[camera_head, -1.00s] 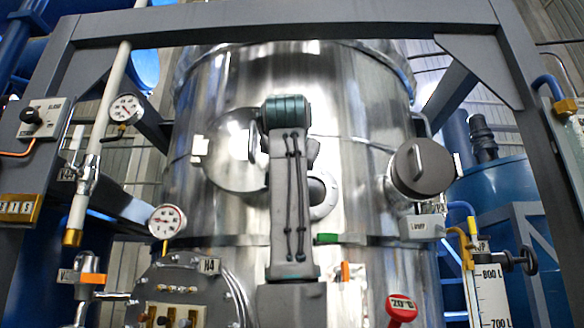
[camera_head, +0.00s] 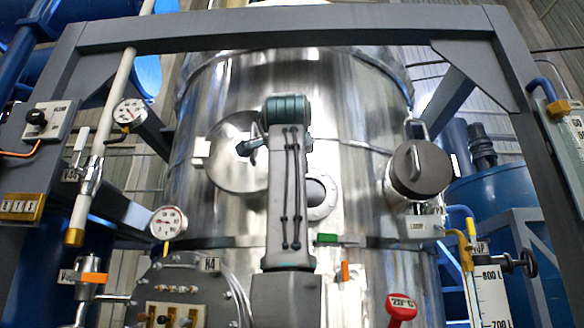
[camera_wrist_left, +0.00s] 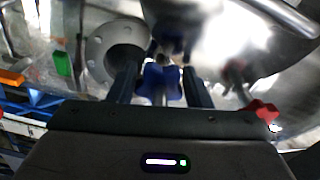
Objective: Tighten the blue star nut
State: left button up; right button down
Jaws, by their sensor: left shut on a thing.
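The blue star nut (camera_wrist_left: 153,82) shows in the left wrist view, between the two dark fingers of my left gripper (camera_wrist_left: 161,72). The fingers stand on either side of it and are shut on it. It sits by the lower edge of a shiny round metal cover (camera_wrist_left: 222,45). In the head view my left arm rises in front of the tank and hides most of the gripper and the nut. The round cover (camera_head: 224,172) is left of my wrist there. My right gripper is in neither view.
A flanged round port (camera_wrist_left: 122,48) and a green tag (camera_wrist_left: 63,63) lie left of the nut. A red star knob (camera_wrist_left: 262,112) is at the right. In the head view, a grey frame beam (camera_head: 290,27) spans above; gauges (camera_head: 168,223) and a dark round lid (camera_head: 421,170) flank my arm.

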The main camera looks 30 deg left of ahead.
pick_arm(q)
jog(key=shift+w+f+m, duration=0.15)
jog(key=shift+f+m, duration=0.1)
jog(key=shift+m, duration=0.95)
jog(key=shift+m+b, duration=0.3)
jog(key=o, duration=1)
jog(key=shift+d+r, duration=0.1)
jog(key=shift+r, duration=0.1)
